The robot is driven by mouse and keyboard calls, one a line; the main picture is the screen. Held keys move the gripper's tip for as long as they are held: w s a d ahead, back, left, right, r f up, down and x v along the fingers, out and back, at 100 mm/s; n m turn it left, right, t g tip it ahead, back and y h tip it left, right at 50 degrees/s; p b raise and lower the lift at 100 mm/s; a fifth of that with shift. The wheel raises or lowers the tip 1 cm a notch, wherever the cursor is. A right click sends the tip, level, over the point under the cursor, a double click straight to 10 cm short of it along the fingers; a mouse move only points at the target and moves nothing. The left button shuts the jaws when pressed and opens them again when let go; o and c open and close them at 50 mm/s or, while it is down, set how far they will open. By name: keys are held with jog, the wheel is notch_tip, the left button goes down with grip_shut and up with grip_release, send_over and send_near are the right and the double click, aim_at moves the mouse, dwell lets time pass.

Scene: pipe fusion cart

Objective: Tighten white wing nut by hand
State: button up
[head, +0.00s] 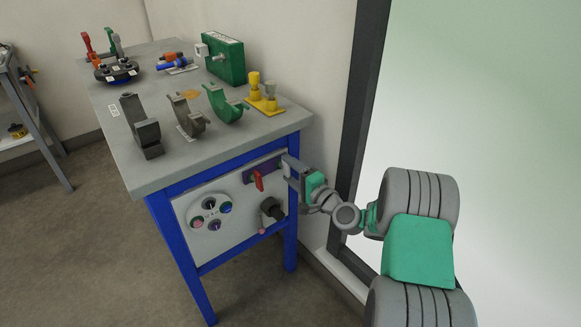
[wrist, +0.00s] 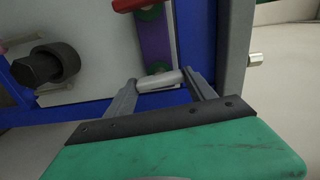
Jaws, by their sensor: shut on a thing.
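The white wing nut (wrist: 160,79) shows in the wrist view as a pale elongated handle on a dark green round base, low on a purple plate (wrist: 154,42). My gripper (wrist: 159,80) has one finger at each end of the wing nut and is shut on it. In the head view my gripper (head: 287,168) reaches from the right to the purple plate (head: 262,168) on the cart's front panel. The white wing nut is hidden there behind my fingers.
A red wing nut (head: 259,181) sits beside it on the same plate. A dark cylindrical fitting (head: 271,209) sticks out below, and a round white dial plate (head: 210,210) is to the left. The blue cart leg (head: 291,240) and a dark frame post (head: 357,130) are close to my arm.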

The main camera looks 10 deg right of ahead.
jog(key=shift+m, duration=0.4)
jog(key=o, duration=1.4)
jog(key=v, duration=0.7)
jog(key=shift+s+d+p, duration=0.25)
jog(key=shift+s+p, duration=0.05)
jog(key=shift+p, duration=0.1)
